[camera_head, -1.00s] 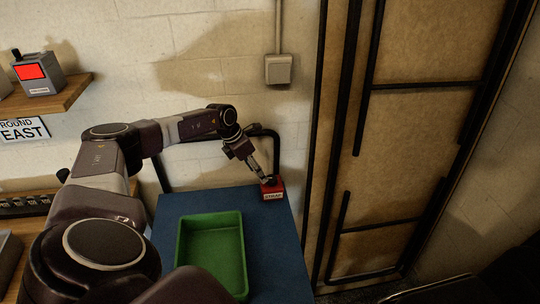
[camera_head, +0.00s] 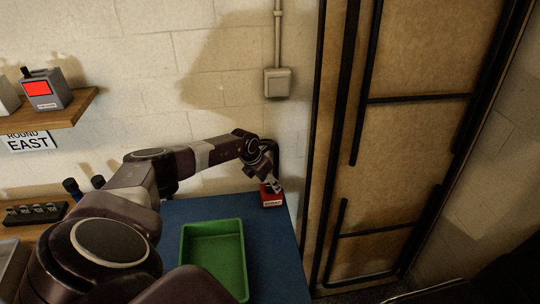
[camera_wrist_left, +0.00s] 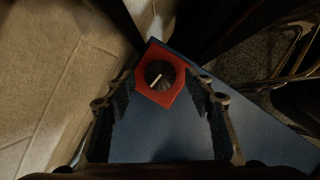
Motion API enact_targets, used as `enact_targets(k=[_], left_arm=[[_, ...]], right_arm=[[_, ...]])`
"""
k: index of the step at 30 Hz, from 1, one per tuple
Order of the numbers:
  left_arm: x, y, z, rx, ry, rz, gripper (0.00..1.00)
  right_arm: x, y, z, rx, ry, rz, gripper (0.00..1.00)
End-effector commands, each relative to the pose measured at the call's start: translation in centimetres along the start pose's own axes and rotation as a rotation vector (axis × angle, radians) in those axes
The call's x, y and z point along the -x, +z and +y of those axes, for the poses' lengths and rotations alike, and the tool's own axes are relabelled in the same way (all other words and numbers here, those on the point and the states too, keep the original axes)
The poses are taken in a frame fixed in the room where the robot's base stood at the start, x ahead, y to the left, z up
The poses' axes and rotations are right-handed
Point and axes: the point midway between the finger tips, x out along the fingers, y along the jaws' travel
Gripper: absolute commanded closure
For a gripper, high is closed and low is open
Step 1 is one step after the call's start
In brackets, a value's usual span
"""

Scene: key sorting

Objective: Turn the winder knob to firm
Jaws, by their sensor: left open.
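The winder is a small red box (camera_head: 271,200) with a white label on its front, at the far right corner of the blue table. In the left wrist view the red box (camera_wrist_left: 161,98) carries a round black knob (camera_wrist_left: 160,73) with a pale pointer line towards the lower left. My left gripper (camera_head: 272,184) is above the box in the head view and hides most of the knob there. In the left wrist view my left gripper (camera_wrist_left: 162,90) is open, with one finger on each side of the box; whether they touch it I cannot tell. My right gripper is not in view.
A green tray (camera_head: 240,262) stands on the blue table (camera_head: 198,209), left of and nearer than the box. A wooden shelf (camera_head: 50,110) holds a grey device with a red screen (camera_head: 39,88). A tall panelled door (camera_head: 410,130) stands at the right.

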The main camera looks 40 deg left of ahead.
Motion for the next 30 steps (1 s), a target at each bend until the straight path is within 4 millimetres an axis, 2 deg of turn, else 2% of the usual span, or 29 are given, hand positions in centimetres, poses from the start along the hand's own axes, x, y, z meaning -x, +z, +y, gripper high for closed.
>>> enact_targets(k=[6, 17, 28, 30], left_arm=[[-1.4, 0.0, 0.0, 0.002, -0.001, -0.001, 0.51], [-1.7, 0.0, 0.0, 0.000, 0.000, -0.001, 0.51], [-1.6, 0.0, 0.0, 0.000, 0.000, -0.001, 0.92], [-1.6, 0.0, 0.0, 0.000, 0.000, 0.000, 0.93]], right_arm=[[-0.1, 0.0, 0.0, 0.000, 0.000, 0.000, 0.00], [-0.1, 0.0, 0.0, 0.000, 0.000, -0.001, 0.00], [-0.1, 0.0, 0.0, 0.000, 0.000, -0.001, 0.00], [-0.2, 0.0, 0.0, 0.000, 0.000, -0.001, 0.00]])
